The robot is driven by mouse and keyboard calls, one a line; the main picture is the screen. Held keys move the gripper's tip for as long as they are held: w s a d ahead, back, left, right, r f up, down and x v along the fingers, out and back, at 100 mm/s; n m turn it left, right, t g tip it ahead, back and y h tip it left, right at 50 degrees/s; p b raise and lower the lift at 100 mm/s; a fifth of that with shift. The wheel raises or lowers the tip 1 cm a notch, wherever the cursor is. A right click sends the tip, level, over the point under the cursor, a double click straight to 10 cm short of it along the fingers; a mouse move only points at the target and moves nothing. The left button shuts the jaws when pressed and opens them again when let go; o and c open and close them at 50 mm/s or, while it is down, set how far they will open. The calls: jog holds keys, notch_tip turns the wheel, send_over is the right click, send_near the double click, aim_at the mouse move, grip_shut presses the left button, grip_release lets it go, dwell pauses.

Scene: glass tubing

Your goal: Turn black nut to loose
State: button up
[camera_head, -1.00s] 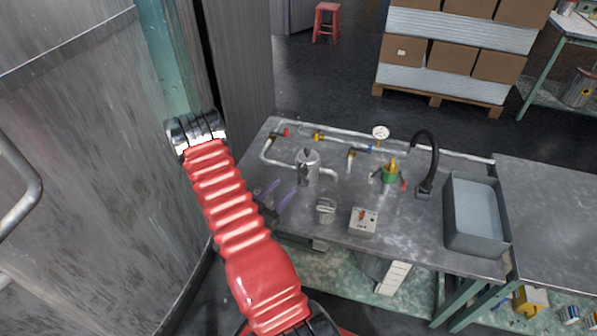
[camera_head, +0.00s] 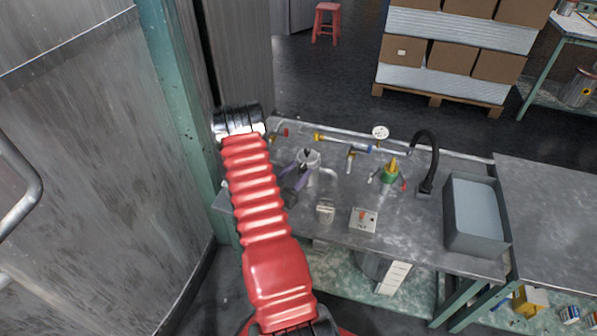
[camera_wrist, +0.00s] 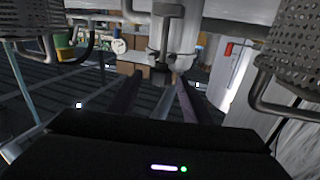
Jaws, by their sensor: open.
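My gripper (camera_head: 297,170) has purple fingers and is at the silver pot-shaped vessel (camera_head: 313,158) on the workbench, in the head view. In the wrist view my gripper (camera_wrist: 160,88) is open, its two fingers pointing forward and apart. A dark T-shaped handle (camera_wrist: 165,12) on a stem shows above the gap between the fingers. At the lower end of this stem is a small dark part, possibly the black nut (camera_wrist: 160,72). It appears between the fingertips; I cannot tell whether they touch it. My arm hides part of the bench in the head view.
Grey pipes with a yellow-and-blue valve (camera_head: 340,142) and a round gauge (camera_head: 380,132) run along the back of the bench. A control box (camera_head: 363,219), a black tap (camera_head: 430,160) and a grey basin (camera_head: 476,212) are to the right. Perforated cylinders (camera_wrist: 290,45) flank the wrist view.

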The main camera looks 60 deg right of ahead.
jog(key=shift+c, duration=0.7)
jog(key=c, duration=0.9)
jog(key=shift+c, duration=0.2)
jog(key=shift+s+n+t, duration=0.15)
jog(key=shift+n+t, duration=0.35)
jog(key=shift+t, duration=0.3)
jog(key=shift+s+d+n+t+y, duration=0.15)
jog(key=shift+s+n+t, duration=0.15)
jog(key=shift+n+t, duration=0.9)
jog(key=shift+s+a+n+t+y, duration=0.25)
jog(key=shift+n+t, duration=0.45)
jog(key=shift+t, duration=1)
jog(key=shift+s+d+n+t+y, duration=0.15)
jog(key=shift+n+t+y, duration=0.15)
jog(key=shift+n+t, duration=0.45)
jog(key=shift+s+d+n+t+y, duration=0.15)
jog(key=shift+n+t+y, duration=0.25)
jog(key=shift+t, duration=0.65)
jog(key=shift+w+n, duration=0.1)
jog(key=shift+n, duration=0.15)
jog(key=o, duration=1.1)
